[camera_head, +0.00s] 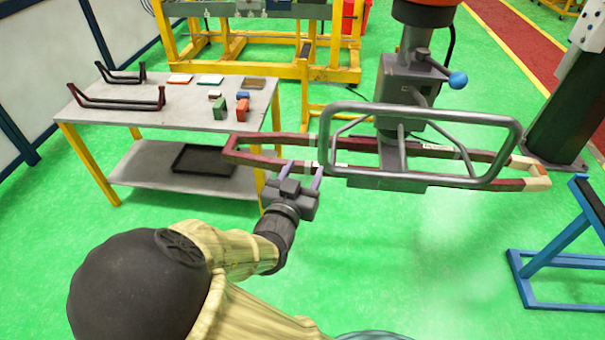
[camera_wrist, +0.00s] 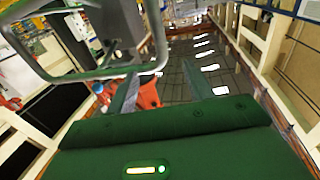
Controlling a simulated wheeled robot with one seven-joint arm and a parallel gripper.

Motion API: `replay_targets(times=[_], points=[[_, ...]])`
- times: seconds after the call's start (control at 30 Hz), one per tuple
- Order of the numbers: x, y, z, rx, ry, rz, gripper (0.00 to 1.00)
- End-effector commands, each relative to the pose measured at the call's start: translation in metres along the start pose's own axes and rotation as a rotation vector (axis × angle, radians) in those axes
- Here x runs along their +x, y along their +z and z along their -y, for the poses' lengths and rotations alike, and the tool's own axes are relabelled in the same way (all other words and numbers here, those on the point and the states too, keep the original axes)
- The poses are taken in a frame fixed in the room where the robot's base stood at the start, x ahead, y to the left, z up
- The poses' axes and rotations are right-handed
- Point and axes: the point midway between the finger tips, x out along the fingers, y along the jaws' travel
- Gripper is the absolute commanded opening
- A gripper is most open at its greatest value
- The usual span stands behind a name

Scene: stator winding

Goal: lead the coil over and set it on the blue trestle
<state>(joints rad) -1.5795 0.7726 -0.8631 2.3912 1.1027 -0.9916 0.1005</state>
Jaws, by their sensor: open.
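The coil (camera_head: 262,162) is a long, flat reddish-brown loop with pale bands. It hangs level in the head view, held at its middle by the grey lifting head with a tubular handle frame (camera_head: 420,110). My gripper (camera_head: 300,168) is open at the near side of the coil's left part, its two fingers pointing up at the near bar. I cannot tell whether they touch it. In the wrist view the fingers (camera_wrist: 158,92) stand apart. The blue trestle (camera_head: 553,236), with a dark top, stands at the right edge, partly cut off, away from the coil.
A grey worktable (camera_head: 190,116) with yellow legs stands at the left, holding dark brackets and small coloured blocks. A yellow frame (camera_head: 262,70) stands behind. A dark green column (camera_head: 562,115) rises at the right. Green floor is clear between the coil and the trestle.

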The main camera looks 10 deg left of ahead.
Motion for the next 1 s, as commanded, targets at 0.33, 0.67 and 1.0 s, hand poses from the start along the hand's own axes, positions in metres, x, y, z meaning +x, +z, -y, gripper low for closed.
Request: replay_targets(times=[0.33,0.67,1.0], points=[[0.001,-0.001,0.000,0.000,0.000,-0.003,0.52],[0.033,-0.002,-0.002,-0.004,0.004,-0.002,0.52],[0.088,-0.003,-0.001,-0.002,0.003,-0.003,0.52]])
